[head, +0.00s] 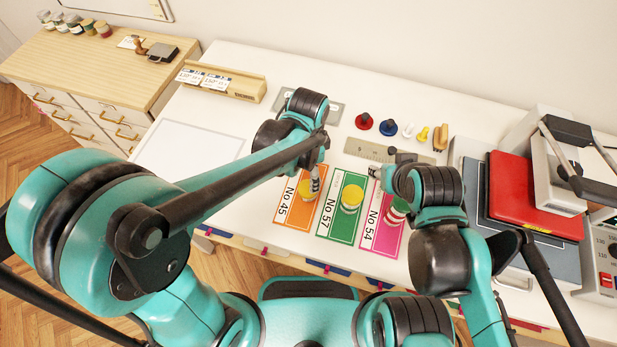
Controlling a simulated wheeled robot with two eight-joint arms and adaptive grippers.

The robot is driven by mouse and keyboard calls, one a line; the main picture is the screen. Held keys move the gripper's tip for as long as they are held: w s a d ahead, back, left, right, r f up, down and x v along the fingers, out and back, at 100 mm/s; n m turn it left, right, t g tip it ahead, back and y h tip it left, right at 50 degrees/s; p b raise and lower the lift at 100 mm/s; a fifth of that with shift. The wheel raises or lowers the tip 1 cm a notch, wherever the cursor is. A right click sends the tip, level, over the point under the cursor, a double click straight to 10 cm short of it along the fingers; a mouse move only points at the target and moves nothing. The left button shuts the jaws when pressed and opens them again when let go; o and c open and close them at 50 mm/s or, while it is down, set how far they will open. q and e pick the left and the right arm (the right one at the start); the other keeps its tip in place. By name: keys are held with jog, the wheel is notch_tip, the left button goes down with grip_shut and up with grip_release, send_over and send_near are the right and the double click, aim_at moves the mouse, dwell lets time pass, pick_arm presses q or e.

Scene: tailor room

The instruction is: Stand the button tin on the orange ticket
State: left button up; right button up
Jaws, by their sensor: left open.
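The orange ticket (296,214), marked No 45, lies at the left of a row of three tickets on the white table. A yellow round item (306,190) is on it, partly hidden by my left gripper (315,182). I cannot tell for sure whether this item is the button tin. My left gripper is open, pointing down right at that item; whether it touches is unclear. Another round item with a yellow top (351,195) stands on the green ticket (340,226). My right gripper (376,173) is above the pink ticket's far end, its fingers small and unclear.
The pink ticket (381,235), marked No 54, bears a red, white and green item (398,208), partly behind my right arm. Behind are a metal ruler (366,149), red (364,121) and blue (388,127) knobbed pieces.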

pick_arm(q)
jog(key=shift+r, duration=1.6)
jog(key=s+a+r+n+t, duration=0.2)
jog(key=a+r+n+t, duration=0.1)
jog(key=a+n, duration=0.4)
jog(key=s+a+r+n+t, duration=0.3)
jog(key=a+n, duration=0.4)
jog(key=a, duration=0.4)
jog(key=shift+s+r+t, duration=0.15)
jog(key=shift+r+t, duration=0.45)
jog(key=shift+r, duration=0.1)
jog(key=shift+f, duration=0.1)
